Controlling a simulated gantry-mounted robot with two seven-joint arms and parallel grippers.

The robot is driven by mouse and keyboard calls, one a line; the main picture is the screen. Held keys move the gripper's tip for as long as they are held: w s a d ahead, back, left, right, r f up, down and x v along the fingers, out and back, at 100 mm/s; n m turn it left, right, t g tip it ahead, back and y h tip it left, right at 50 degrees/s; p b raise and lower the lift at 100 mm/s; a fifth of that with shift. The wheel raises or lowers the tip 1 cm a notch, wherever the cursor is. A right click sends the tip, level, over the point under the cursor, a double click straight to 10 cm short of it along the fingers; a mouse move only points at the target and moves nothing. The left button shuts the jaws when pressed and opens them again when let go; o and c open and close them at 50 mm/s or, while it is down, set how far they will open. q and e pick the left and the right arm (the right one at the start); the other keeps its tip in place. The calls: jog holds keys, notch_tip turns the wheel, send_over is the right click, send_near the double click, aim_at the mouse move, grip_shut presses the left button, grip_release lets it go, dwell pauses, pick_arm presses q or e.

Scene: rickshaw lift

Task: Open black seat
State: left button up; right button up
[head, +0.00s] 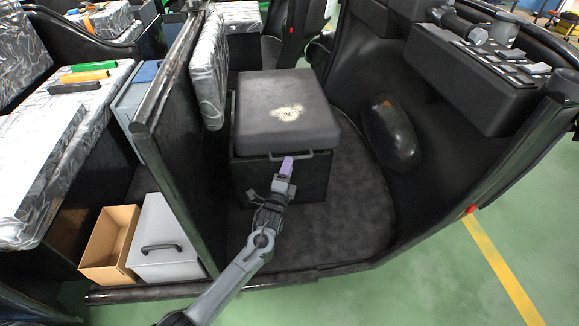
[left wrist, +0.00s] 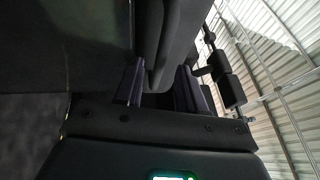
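The black seat (head: 285,108) is a square cushion with a worn pale patch on top. It lies flat and closed on a dark box base (head: 308,180). A thin handle (head: 304,154) runs along its front edge. My left gripper (head: 287,166), with purple fingertips, is at the front of the seat, just below the handle. In the left wrist view the two fingers (left wrist: 158,85) stand apart with a dark edge between them. I cannot tell whether they touch the handle. My right gripper is not in view.
A dark partition (head: 170,110) stands left of the seat. Beyond it are an open cardboard box (head: 108,243) and a grey box with a black handle (head: 160,240). A black console (head: 470,80) stands on the right. Dark floor (head: 350,205) around the seat base is clear.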

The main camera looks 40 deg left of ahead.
pick_arm(q)
jog(key=shift+b+x, duration=0.55)
jog(key=shift+x, duration=0.9)
jog(key=shift+c, duration=0.5)
grip_shut()
